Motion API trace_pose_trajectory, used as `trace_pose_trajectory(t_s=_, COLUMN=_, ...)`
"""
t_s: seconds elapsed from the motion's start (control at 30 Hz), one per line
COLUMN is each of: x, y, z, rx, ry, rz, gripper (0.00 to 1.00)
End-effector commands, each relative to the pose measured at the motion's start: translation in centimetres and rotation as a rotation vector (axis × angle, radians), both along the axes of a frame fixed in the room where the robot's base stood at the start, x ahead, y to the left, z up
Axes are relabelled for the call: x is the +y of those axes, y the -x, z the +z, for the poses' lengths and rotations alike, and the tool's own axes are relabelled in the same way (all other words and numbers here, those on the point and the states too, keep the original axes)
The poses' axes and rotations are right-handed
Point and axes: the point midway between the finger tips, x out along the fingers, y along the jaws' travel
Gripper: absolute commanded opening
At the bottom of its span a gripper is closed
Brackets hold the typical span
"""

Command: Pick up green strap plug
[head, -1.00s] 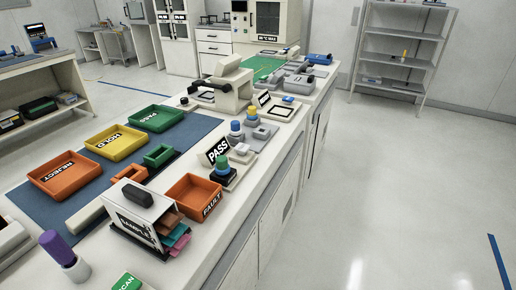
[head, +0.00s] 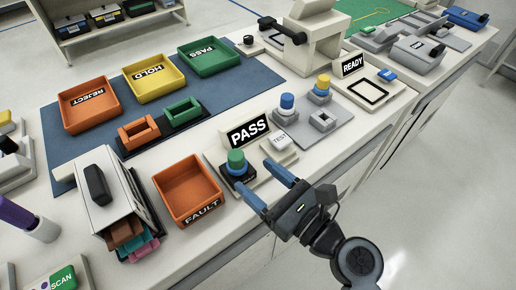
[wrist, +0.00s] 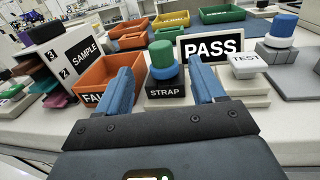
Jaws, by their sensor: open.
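The green strap plug (head: 236,157) has a green top over a blue lower part. It stands upright on a black block labelled STRAP (wrist: 164,91), in front of the PASS sign (head: 248,130). In the wrist view the plug (wrist: 163,55) shows between my two blue fingers, beyond their tips. My gripper (head: 259,186) is open and empty, just in front of the plug and to its right in the head view. The fingers appear apart from the plug.
The orange FAULT bin (head: 188,190) stands left of the plug. A white TEST block (head: 281,139) is close on the right. Blue-topped (head: 287,103) and yellow-topped (head: 323,84) plugs stand farther back. The bench's front edge is below my gripper.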

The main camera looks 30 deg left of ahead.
Motion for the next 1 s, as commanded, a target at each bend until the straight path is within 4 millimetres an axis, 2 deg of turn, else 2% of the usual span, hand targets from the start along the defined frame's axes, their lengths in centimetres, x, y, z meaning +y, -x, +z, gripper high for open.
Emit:
trace_pose_trajectory(t_s=0.6, x=6.8, y=-2.0, z=0.1, rx=-0.002, ry=0.001, rz=-0.001, gripper=0.68)
trace_pose_trajectory(t_s=0.87, x=7.0, y=-2.1, z=0.1, rx=-0.002, ry=0.003, rz=-0.003, gripper=0.68)
trace_pose_trajectory(t_s=1.0, x=7.0, y=-2.1, z=0.1, rx=-0.002, ry=0.003, rz=-0.003, gripper=0.58)
